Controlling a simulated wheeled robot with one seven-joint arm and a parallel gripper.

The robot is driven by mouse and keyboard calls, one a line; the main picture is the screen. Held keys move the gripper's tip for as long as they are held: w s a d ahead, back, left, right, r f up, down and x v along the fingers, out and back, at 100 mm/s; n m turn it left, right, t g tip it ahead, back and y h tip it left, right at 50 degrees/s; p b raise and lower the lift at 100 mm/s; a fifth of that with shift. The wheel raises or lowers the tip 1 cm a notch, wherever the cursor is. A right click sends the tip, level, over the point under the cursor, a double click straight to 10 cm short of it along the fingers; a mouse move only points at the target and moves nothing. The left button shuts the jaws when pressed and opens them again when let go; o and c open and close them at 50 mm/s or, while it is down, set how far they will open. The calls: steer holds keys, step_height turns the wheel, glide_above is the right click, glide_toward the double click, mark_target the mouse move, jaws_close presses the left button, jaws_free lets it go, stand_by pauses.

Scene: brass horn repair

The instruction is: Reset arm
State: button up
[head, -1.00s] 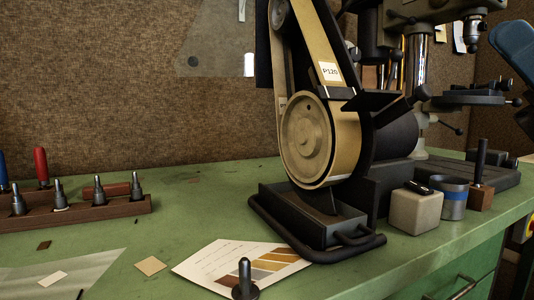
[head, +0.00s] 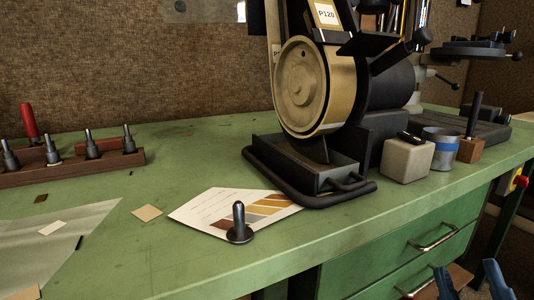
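My gripper (head: 470,278) shows only in part at the bottom right of the head view. Two blue, finger-like parts stand apart with a clear gap between them, and I see nothing held in the gap. The rest of my arm is out of the frame. The gripper is in front of the green bench's drawers (head: 398,262), low beside the bench top (head: 345,225).
A belt grinder (head: 303,87) stands on the bench. A grey block (head: 406,160), a blue-banded tin (head: 441,146) and a wooden block (head: 471,150) are to its right. A tool rack (head: 70,172) is at left.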

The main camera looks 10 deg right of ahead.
steer(key=s+a+f+m+g+y, duration=0.15)
steer(key=s+f+m+g, duration=0.3)
steer(key=s+f, duration=0.55)
steer(key=s+a+f+m+g+y, duration=0.15)
steer(key=s+f+m+g, duration=0.4)
steer(key=s, duration=0.65)
step_height(320, 180, up, 18)
steer(key=n+p, duration=0.1)
steer(key=p, duration=1.8)
steer(key=shift+g+p, duration=0.3)
steer(key=shift+p, duration=0.1)
